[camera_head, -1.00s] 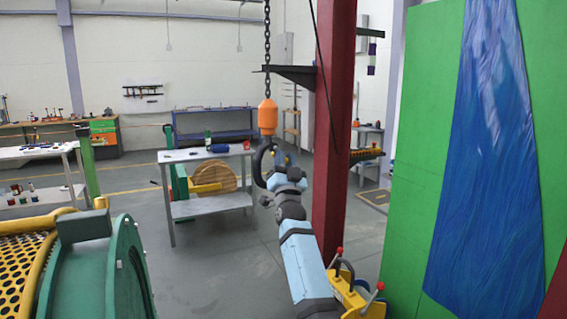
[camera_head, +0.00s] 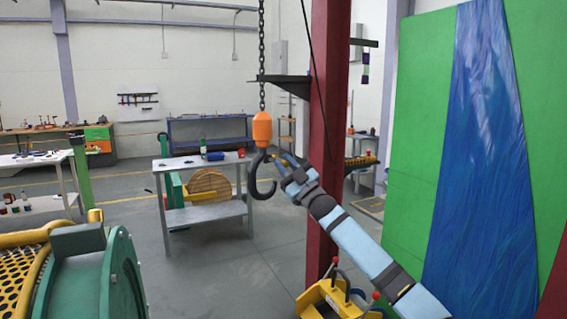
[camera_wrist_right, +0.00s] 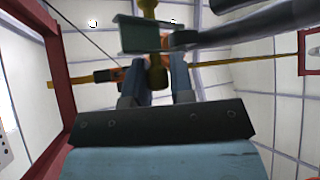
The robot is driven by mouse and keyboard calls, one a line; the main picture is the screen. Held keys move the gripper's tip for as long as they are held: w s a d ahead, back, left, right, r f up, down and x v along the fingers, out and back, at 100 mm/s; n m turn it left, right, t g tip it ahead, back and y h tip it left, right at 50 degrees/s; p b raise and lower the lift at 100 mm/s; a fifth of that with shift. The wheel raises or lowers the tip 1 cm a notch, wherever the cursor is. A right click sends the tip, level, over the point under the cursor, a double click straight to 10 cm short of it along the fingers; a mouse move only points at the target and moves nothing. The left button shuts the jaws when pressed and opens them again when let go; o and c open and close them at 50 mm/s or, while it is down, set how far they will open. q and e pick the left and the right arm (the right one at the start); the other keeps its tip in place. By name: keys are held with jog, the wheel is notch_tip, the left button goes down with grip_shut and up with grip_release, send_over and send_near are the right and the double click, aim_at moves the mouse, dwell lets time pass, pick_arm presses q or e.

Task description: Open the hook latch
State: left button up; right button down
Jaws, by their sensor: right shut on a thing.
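The dark crane hook (camera_head: 263,178) hangs below an orange block (camera_head: 262,130) on a chain, its opening facing right. My right gripper (camera_head: 285,162) is just right of the hook's throat, its arm coming up from the lower right. In the right wrist view its two blue fingers (camera_wrist_right: 161,82) are closed around a small yellow piece (camera_wrist_right: 157,76), which appears to be part of the hook latch. A green plate (camera_wrist_right: 138,34) sits beyond the fingertips, beside a dark curved bar (camera_wrist_right: 240,25). My left gripper is not shown.
A red column (camera_head: 328,120) stands right behind my right arm. A grey table (camera_head: 203,162) is behind the hook. A yellow device with red-tipped levers (camera_head: 335,296) is below the arm. A green machine (camera_head: 85,265) fills the lower left. Open floor lies between.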

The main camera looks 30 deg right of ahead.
jog(key=shift+d+r+n+g+y+p, duration=0.25)
jog(key=shift+r+n+g+y, duration=0.25)
jog(key=shift+n, duration=0.7)
jog(key=shift+g+y+p, duration=0.3)
jog(key=shift+g, duration=0.1)
jog(key=c, duration=1.2)
grip_release()
jog(key=shift+o, duration=0.7)
jog(key=shift+f, duration=0.1)
jog(key=shift+a+f, duration=0.1)
jog(key=shift+a, duration=0.05)
